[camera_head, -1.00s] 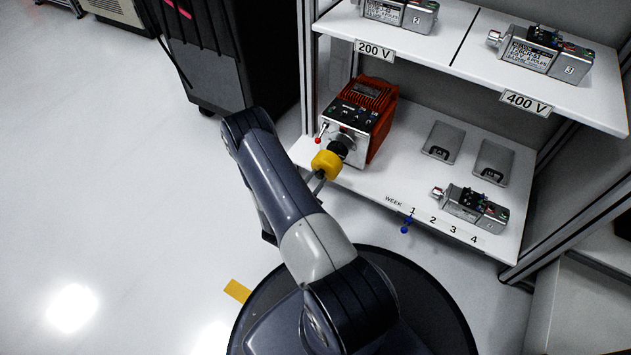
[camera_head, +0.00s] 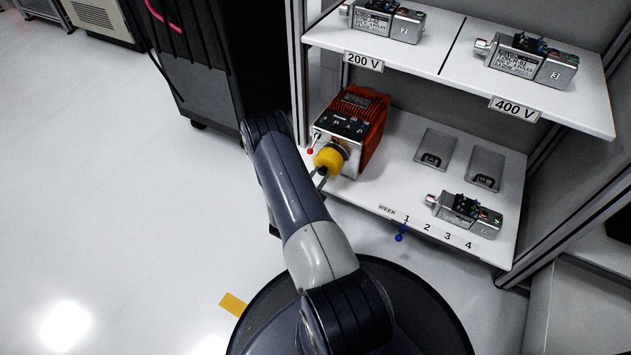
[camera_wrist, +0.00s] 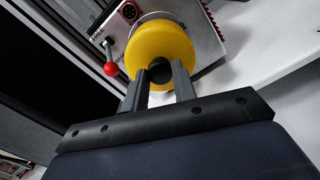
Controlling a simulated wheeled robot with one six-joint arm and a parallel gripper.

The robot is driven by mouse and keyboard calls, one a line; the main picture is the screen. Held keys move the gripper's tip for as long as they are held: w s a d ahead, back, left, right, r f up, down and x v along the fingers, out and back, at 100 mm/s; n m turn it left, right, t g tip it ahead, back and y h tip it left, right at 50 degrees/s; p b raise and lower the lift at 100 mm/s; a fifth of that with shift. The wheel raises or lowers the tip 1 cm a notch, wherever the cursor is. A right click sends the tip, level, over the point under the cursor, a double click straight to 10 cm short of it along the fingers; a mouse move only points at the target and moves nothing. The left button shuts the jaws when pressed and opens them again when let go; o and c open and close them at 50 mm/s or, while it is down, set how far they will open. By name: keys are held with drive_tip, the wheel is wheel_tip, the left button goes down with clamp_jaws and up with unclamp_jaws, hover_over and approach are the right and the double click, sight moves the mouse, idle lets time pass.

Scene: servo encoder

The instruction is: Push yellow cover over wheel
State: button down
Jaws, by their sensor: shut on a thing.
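The yellow cover (camera_head: 328,160) is round and sits at the front of the orange and grey device (camera_head: 365,117) on the lower shelf. In the wrist view the yellow cover (camera_wrist: 160,50) fills the upper middle, with a dark knob at its centre. My gripper (camera_head: 321,175) reaches up to the cover from the front, and its two fingers (camera_wrist: 160,80) are shut on the dark knob. A grey ring shows behind the cover in the head view. The wheel is hidden behind the cover.
A lever with a red ball (camera_wrist: 111,69) stands close to the left of the cover. A small servo unit (camera_head: 465,210) and two grey recessed plates lie to the right on the shelf (camera_head: 400,190). The upper shelf (camera_head: 450,50) holds more units. A dark cabinet (camera_head: 200,60) stands left.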

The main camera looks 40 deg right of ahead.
drive_tip(key=shift+w+d, duration=0.1)
drive_tip(key=shift+d, duration=0.15)
drive_tip(key=shift+w+d, duration=0.15)
drive_tip(key=shift+d, duration=0.25)
drive_tip(key=c, duration=0.7)
unclamp_jaws()
idle(0.3)
drive_tip(key=shift+a, duration=0.25)
drive_tip(key=shift+v, duration=1.15)
drive_tip(key=shift+a, duration=0.1)
drive_tip(key=shift+v, duration=3.05)
